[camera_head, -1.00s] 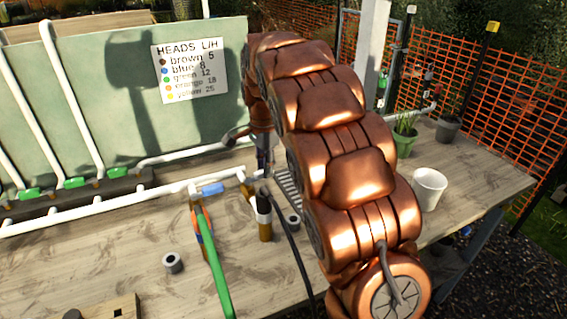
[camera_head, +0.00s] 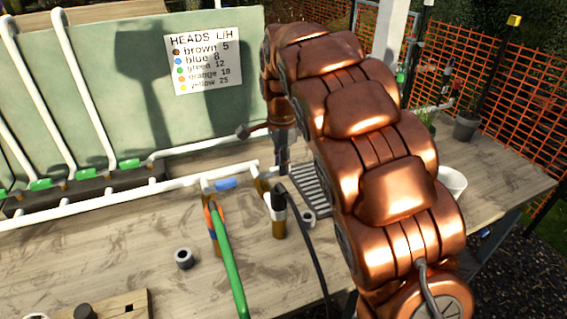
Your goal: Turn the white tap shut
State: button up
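I cannot pick out a white tap for sure; my arm hides part of the bench behind it. White pipes (camera_head: 110,203) run along the left and back of the bench, with several green fittings (camera_head: 128,164) on the upright ones and a blue fitting (camera_head: 227,184) on a short piece. My copper arm arches over the right of the bench. Its end, my gripper (camera_head: 282,160), points down near the ends of the white pipes, left of a metal grille. It is small and partly hidden, so its fingers and any contact are unclear.
A white cup (camera_head: 453,181) is partly behind my arm. The left bench surface is fairly clear.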

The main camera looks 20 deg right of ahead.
jog(key=o, duration=0.4)
jog(key=shift+o, duration=0.2)
jog(key=shift+r, duration=0.15)
notch_tip(320, 180, up, 12)
dwell(0.6)
jog(key=shift+s, duration=0.1)
jog(key=s+f+n+p, duration=0.1)
jog(key=s+f+n, duration=0.2)
jog(key=s, duration=0.9)
jog(key=s+d+f+n+g+p, duration=0.1)
jog(key=s+f+n, duration=0.3)
jog(key=s+n, duration=0.4)
jog(key=s+d+f+n+p, duration=0.1)
jog(key=s+f+n+p, duration=0.2)
jog(key=s, duration=1.5)
jog(key=n, duration=0.2)
jog(key=shift+d+f+n+g, duration=0.25)
jog(key=shift+f+n+g, duration=0.05)
jog(key=shift+f+g, duration=0.1)
